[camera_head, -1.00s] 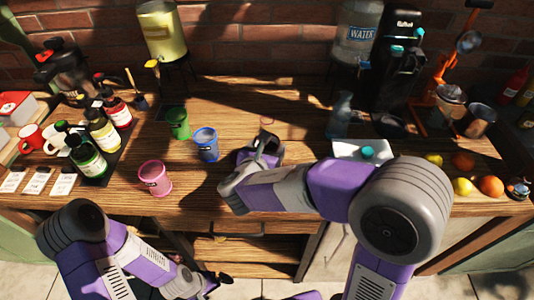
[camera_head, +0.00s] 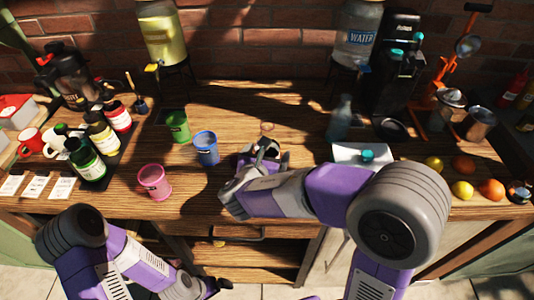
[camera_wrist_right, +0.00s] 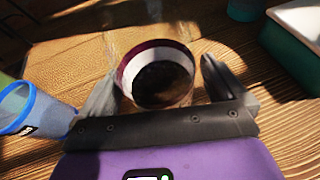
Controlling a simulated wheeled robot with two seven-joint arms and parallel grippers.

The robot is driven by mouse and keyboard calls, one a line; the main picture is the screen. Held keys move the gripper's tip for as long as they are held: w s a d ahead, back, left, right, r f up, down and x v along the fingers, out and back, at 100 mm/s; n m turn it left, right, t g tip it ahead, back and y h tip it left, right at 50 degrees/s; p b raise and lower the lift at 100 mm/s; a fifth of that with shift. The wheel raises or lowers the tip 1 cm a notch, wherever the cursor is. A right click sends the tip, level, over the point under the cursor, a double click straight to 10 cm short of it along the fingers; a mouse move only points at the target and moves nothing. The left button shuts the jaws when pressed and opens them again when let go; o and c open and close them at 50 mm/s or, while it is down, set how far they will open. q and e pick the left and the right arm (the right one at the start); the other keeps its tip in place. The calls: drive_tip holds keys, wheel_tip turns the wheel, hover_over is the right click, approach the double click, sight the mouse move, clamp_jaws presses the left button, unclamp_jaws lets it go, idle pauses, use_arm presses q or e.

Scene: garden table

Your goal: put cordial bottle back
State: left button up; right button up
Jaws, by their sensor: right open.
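Three labelled bottles stand on a dark tray at the left in the head view: a green one (camera_head: 87,160), a yellowish one (camera_head: 102,133) and a red one (camera_head: 118,116). My right gripper (camera_head: 262,150) is low over the middle of the table, right of the blue cup (camera_head: 207,148). In the right wrist view its open fingers (camera_wrist_right: 170,92) stand on either side of a round item (camera_wrist_right: 158,75) with a dark red and white band. I cannot tell whether that is a bottle or a cup. My left gripper (camera_head: 218,287) is at the table's front, its jaws unclear.
A green cup (camera_head: 178,126) and a pink cup (camera_head: 155,182) stand left of the right gripper. The blue cup also shows in the wrist view (camera_wrist_right: 32,110). A white-topped box (camera_head: 350,152) and several fruits lie to the right. A clear bottle (camera_head: 340,120) stands behind the box.

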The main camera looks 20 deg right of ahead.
drive_tip(key=shift+s+a+r, duration=0.25)
drive_tip(key=shift+r, duration=0.1)
drive_tip(key=p+v, duration=0.3)
drive_tip(key=v, duration=0.8)
drive_tip(key=shift+s, duration=0.25)
drive_tip(key=shift+f, duration=0.15)
